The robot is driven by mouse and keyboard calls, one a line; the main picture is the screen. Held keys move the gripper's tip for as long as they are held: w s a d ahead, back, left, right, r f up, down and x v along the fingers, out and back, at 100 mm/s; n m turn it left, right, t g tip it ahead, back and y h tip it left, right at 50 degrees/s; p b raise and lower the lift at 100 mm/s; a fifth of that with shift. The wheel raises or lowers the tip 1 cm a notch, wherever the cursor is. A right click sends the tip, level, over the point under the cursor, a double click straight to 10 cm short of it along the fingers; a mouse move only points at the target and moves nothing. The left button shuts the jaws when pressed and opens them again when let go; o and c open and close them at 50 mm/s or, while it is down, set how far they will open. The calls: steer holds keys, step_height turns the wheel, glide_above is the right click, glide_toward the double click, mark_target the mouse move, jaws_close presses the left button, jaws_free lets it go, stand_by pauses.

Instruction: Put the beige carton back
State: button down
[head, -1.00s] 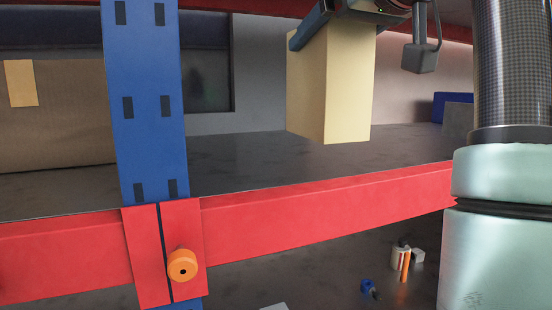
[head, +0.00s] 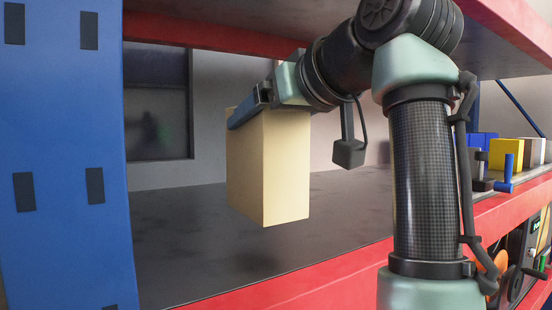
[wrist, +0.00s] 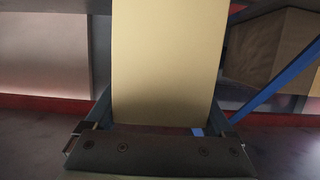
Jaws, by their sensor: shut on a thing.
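The beige carton (head: 268,170) is a tall upright box. In the head view it hangs from my gripper (head: 250,104), with its bottom seeming a little above the dark shelf board (head: 200,235). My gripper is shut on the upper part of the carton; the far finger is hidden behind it. In the wrist view the carton (wrist: 168,60) fills the middle, between the two fingers (wrist: 165,112).
A blue rack upright (head: 62,150) stands at the left, and a red beam (head: 330,280) runs along the shelf's front. Another shelf is overhead. Blue and yellow boxes (head: 506,152) stand at the right. The shelf around the carton looks clear.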

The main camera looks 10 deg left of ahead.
mark_target(264, 154)
steer(key=shift+f+p, duration=0.5)
steer(key=shift+f, duration=1.8)
steer(key=shift+f, duration=0.15)
jaws_free()
steer(key=shift+f, duration=0.15)
steer(key=shift+s, duration=0.1)
steer(key=b+v, duration=0.4)
steer(key=v, duration=0.8)
steer(key=shift+r, duration=0.25)
steer(key=shift+f, duration=0.1)
